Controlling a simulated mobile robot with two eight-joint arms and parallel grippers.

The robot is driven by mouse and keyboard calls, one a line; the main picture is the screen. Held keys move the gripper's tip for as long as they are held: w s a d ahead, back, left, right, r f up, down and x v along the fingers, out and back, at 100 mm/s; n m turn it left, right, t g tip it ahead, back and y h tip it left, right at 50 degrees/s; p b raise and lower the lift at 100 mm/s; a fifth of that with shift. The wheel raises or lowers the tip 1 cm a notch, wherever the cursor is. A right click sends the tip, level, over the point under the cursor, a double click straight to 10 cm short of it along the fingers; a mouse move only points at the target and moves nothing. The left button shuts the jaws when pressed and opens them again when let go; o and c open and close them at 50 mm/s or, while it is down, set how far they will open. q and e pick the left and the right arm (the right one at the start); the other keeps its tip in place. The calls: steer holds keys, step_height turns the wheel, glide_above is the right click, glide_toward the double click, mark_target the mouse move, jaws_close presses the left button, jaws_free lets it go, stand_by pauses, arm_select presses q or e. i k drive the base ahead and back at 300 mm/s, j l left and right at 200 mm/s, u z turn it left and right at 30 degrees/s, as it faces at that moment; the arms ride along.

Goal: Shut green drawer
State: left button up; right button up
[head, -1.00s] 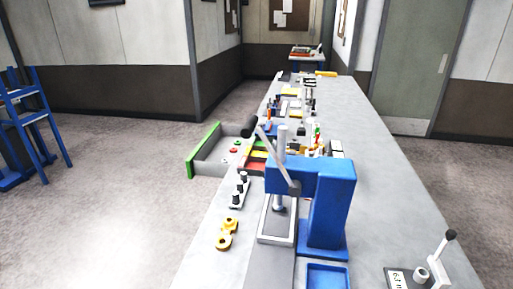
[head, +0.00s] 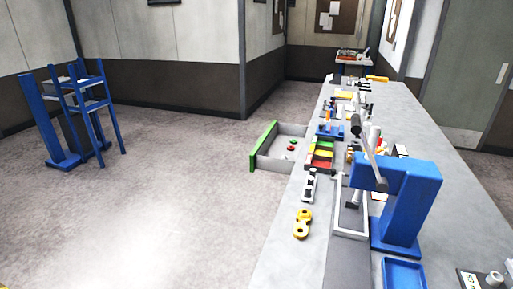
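The green drawer shows in the head view, pulled out from the left side of the long grey workbench. Its green front (head: 263,146) faces left, over the floor. Its grey tray (head: 292,131) is open at the top and holds a few small red and green parts. Part of the tray is hidden at the bench edge. Neither of my grippers shows in the head view.
The grey workbench (head: 440,130) runs away from me on the right. A blue press (head: 405,200) stands on it, with yellow rings (head: 302,222) near the edge. A blue rack (head: 80,115) stands far left. The floor (head: 170,200) between is clear.

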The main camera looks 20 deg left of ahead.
mark_target(267, 155)
steer(key=k+j, duration=0.1)
steer(key=j, duration=0.6)
steer(key=k+j+z, duration=0.1)
steer(key=j, duration=0.3)
steer(key=j+z, duration=0.1)
steer(key=j, duration=1)
steer(key=i+j, duration=0.1)
steer(key=j, duration=1.1)
steer(key=i+j+z, duration=0.1)
steer(key=j, duration=0.55)
steer(key=i+j, duration=0.15)
steer(key=i, duration=0.25)
steer(key=i+j, duration=0.1)
steer(key=i, duration=0.3)
steer(key=i+j+z, duration=0.1)
steer(key=i, duration=0.3)
